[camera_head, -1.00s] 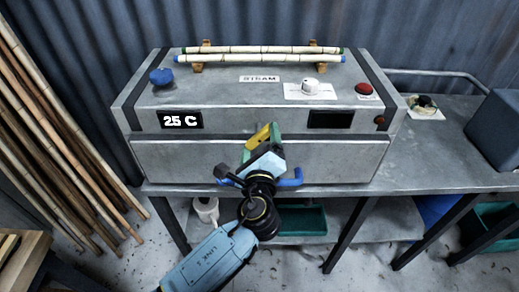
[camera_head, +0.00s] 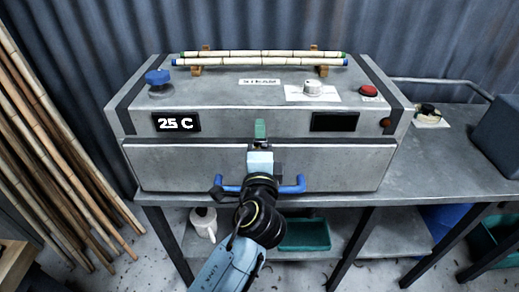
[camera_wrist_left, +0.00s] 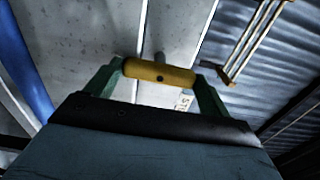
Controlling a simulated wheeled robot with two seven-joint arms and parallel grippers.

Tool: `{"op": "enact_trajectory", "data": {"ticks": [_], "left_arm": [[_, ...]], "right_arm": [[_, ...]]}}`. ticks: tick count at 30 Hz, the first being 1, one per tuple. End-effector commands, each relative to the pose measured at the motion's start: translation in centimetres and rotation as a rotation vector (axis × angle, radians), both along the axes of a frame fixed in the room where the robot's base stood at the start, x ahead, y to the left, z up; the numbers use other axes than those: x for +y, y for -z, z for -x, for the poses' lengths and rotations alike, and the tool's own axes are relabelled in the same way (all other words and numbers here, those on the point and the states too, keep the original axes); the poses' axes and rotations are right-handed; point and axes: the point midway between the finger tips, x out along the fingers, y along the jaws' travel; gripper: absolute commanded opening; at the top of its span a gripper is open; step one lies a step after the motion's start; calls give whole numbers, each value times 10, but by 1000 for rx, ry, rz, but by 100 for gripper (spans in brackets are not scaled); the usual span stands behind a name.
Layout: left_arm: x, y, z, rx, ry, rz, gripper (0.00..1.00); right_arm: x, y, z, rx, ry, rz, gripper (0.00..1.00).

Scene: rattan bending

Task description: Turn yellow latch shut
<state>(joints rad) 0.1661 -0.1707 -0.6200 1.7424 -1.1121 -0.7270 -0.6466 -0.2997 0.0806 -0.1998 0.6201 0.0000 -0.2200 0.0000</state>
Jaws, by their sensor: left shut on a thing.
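The yellow latch (camera_wrist_left: 160,73) shows in the left wrist view, lying crosswise between the two green fingers of my left gripper (camera_wrist_left: 158,80), which is shut on it. In the head view my left gripper (camera_head: 260,131) is in front of the steam box (camera_head: 335,160), at the seam between its upper body and front door. It hides the latch there. The blue door handle (camera_head: 292,188) passes behind my wrist, below the gripper. My right gripper is not in view.
On the box top are bamboo poles (camera_head: 255,62) on wooden rests, a blue knob (camera_head: 158,78), a white dial (camera_head: 313,88) and a red button (camera_head: 368,90). The display (camera_head: 176,122) reads 25 C.

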Motion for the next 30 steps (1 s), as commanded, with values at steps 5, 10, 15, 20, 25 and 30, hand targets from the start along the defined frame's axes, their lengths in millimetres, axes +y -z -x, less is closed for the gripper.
{"op": "enact_trajectory", "data": {"ticks": [5,10,15,20,25,30], "left_arm": [[0,1,0,3,1,25,59],[0,1,0,3,1,30,59],[0,1,0,3,1,30,59],[0,1,0,3,1,30,95],[0,1,0,2,1,28,100],[0,1,4,2,1,28,100]], "right_arm": [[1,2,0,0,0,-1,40],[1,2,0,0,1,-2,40],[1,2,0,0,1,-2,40],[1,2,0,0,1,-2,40],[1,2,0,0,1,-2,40],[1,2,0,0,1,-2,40]]}}
